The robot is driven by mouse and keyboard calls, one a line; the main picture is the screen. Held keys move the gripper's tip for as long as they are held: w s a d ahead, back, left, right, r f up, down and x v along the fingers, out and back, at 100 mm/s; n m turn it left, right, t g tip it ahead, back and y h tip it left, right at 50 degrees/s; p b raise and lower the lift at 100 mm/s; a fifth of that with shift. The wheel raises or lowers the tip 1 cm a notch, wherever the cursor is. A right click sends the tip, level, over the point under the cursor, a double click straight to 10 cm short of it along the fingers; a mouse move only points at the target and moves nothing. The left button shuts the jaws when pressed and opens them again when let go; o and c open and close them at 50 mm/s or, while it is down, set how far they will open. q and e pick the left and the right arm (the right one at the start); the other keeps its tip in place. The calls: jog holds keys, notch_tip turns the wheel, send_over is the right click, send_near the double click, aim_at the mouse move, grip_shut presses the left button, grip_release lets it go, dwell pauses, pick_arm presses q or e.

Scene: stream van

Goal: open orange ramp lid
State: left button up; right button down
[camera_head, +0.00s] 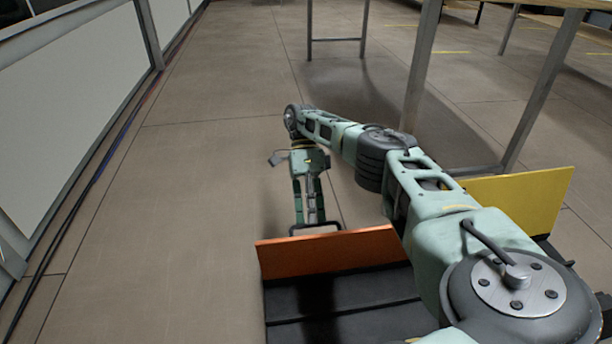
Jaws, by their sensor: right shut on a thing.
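The orange ramp lid (330,252) shows as a flat panel, raised along the far edge of a dark box or ramp (340,303). A dark bar handle (328,229) sits at the lid's far side, by its upper edge. My right gripper (311,222) points down onto this handle and is shut on it. The fingertips are small in the picture, and the handle's joint with the lid is hidden. My right arm comes in from the lower right and covers the right end of the lid. My left gripper is not in view.
A yellow panel (520,199) stands at the right behind my arm. Metal table legs (422,65) rise at the back right. A white wall panel (65,95) with cables (95,180) along its foot lines the left. The floor (190,200) between is clear.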

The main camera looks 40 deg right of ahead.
jog(key=shift+w+d+f, duration=0.1)
jog(key=shift+f, duration=0.9)
jog(key=c, duration=1.9)
grip_release()
jog(key=shift+w+f, duration=0.1)
jog(key=shift+f, duration=0.15)
jog(key=shift+o, duration=0.2)
jog(key=shift+r, duration=0.1)
notch_tip(320, 180, up, 11)
jog(key=shift+f, duration=0.2)
